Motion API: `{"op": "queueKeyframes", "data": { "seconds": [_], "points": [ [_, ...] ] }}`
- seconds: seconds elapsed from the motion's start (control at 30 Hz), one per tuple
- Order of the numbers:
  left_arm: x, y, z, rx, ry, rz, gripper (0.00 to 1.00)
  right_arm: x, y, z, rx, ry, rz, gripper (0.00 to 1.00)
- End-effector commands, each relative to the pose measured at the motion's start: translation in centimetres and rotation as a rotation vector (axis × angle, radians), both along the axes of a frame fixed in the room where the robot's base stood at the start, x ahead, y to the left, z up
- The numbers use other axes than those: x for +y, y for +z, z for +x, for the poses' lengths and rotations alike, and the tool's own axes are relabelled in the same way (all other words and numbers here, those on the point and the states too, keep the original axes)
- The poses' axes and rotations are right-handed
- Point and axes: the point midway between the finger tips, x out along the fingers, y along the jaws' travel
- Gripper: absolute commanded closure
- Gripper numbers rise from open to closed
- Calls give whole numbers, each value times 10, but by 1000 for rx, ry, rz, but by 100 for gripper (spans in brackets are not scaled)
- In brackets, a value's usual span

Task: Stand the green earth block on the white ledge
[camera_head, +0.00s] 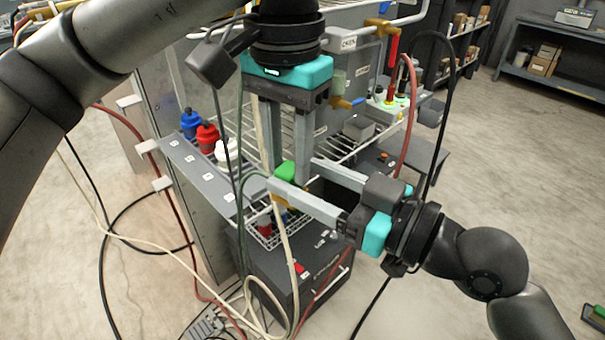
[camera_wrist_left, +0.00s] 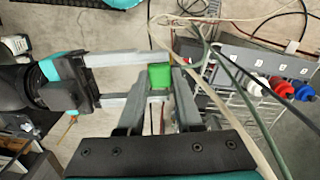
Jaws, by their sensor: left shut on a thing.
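The green earth block (camera_head: 286,170) is small and bright green. My left gripper (camera_head: 287,165) points down and is shut on it at the fingertips. In the left wrist view the block (camera_wrist_left: 160,76) shows between the ends of my left fingers. My right gripper (camera_head: 292,174) reaches in from the right, its fingers apart on either side of the block. In the left wrist view the right fingers show above and below the block with gaps, so it looks open. I cannot tell for certain which surface is the white ledge; small white brackets (camera_head: 147,146) stick out from the booth panel.
A grey shelf (camera_head: 185,165) with white labels holds blue (camera_head: 190,122), red (camera_head: 207,137) and white (camera_head: 227,151) capped bottles. White wire racks (camera_head: 262,232) and a dark box (camera_head: 300,275) lie below. Several hoses and cables (camera_head: 287,245) hang close to both grippers.

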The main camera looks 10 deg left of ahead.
Motion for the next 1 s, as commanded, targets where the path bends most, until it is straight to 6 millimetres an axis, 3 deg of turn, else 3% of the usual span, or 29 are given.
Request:
{"op": "queueKeyframes", "data": {
  "seconds": [0.07, 0.5, 0.7, 0.73, 1.0],
  "points": [
    [0, 0, 0, -1, 0, 0, 100, 0, 0, 0, 0, 0, 0, 52],
    [0, 0, -1, 3, -1, 1, 100, -1, 0, 2, -2, -5, -1, 100],
    [0, 0, -1, 4, -2, 3, 100, -2, 0, 3, -2, -8, -2, 100],
    [0, 0, -1, 4, -2, 3, 65, -2, 0, 3, -3, -8, 0, 100],
    [0, 0, -1, 3, -2, 1, 34, -1, 1, 2, -3, -5, 1, 100]
  ]
}}
